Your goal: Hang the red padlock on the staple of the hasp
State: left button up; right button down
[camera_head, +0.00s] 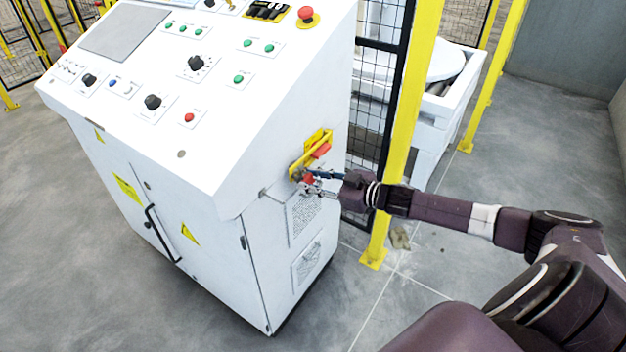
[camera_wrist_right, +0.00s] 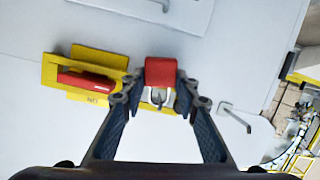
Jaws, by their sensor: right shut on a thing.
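The red padlock (camera_wrist_right: 161,71) sits between the fingertips of my right gripper (camera_wrist_right: 158,95), which is shut on it in the right wrist view. Its metal shackle (camera_wrist_right: 160,96) points down in that view, at a small metal staple-like part on the cabinet side. I cannot tell whether the shackle is around that part or in front of it. In the head view the right gripper (camera_head: 312,182) is at the cabinet side, just below the yellow plate (camera_head: 300,168) with a red handle (camera_head: 321,150). The padlock shows there as a small red spot (camera_head: 308,179). My left gripper is not in view.
The white control cabinet (camera_head: 255,150) has buttons on its sloped top and a black door handle (camera_head: 160,235). A yellow post (camera_head: 402,130) and black mesh fence stand right behind my right wrist. A small metal bracket (camera_wrist_right: 234,117) is right of the gripper. Floor at right is open.

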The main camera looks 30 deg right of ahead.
dwell(0.4)
jog(key=c, duration=1.4)
grip_release()
jog(key=shift+s, duration=0.1)
jog(key=v, duration=1.1)
jog(key=shift+s+d, duration=0.15)
jog(key=shift+s, duration=0.2)
jog(key=shift+r, duration=0.1)
